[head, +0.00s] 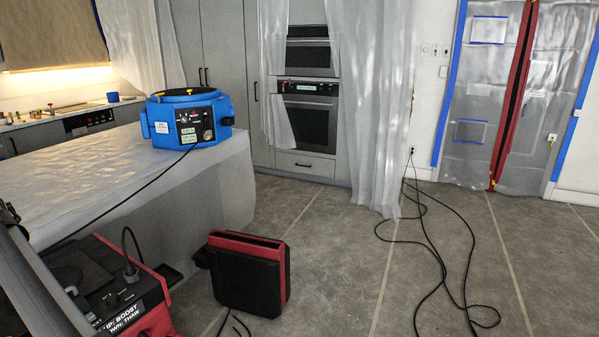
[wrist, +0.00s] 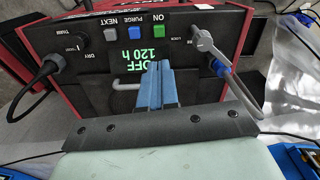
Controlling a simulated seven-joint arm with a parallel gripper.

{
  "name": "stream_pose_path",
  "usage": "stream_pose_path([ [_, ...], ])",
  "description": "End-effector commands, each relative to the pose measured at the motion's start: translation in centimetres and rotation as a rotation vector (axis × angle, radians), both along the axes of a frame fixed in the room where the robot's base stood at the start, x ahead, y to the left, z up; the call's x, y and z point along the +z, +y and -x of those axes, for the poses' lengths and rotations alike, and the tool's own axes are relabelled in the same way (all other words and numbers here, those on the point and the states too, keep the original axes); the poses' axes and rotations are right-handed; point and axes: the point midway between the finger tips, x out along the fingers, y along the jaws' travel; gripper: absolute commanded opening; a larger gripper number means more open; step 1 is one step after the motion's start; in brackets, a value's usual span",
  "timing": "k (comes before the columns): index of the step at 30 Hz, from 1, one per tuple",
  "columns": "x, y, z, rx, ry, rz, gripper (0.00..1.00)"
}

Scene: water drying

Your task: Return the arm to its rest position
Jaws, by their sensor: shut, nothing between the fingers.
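My gripper (wrist: 155,72) has blue fingers, pressed together and empty, in the wrist view. They point toward the front panel of a red-framed black machine (wrist: 215,75); I cannot tell whether they touch it. The panel has a grey, a blue and a green button (wrist: 158,29), and a green-lit display (wrist: 140,56) reading OFF and 120 h. Behind the fingers is a grey handle, partly hidden. A red and black machine (head: 155,291) with a BOOST/THAW label stands at lower left in the head view. My pale arm crosses that corner; the gripper does not show there.
A blue air machine (head: 188,118) stands on the plastic-covered counter (head: 85,175), its cable trailing left. A black and red box (head: 250,275) is on the floor. Black cables (head: 437,250) lie on the tiles at right. The floor between box and cables is clear.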

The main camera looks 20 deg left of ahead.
Motion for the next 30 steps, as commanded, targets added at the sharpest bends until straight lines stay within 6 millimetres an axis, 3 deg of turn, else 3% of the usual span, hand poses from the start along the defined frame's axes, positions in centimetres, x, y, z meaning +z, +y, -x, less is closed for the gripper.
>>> stream_pose_path([
  [6, 0.0, 1.8, -0.3, -0.047, -0.015, -0.126, 0.00],
  [14, -1.3, -1.2, 0.2, -0.089, -0.027, -0.273, 0.00],
  [19, -6.5, -4.4, 0.7, -0.107, -0.027, -0.300, 0.00],
  [22, -10.2, -6.5, -0.1, -0.128, -0.028, -0.295, 0.00],
  [30, -21.7, -15.0, -6.1, -0.232, -0.031, -0.240, 0.00],
])
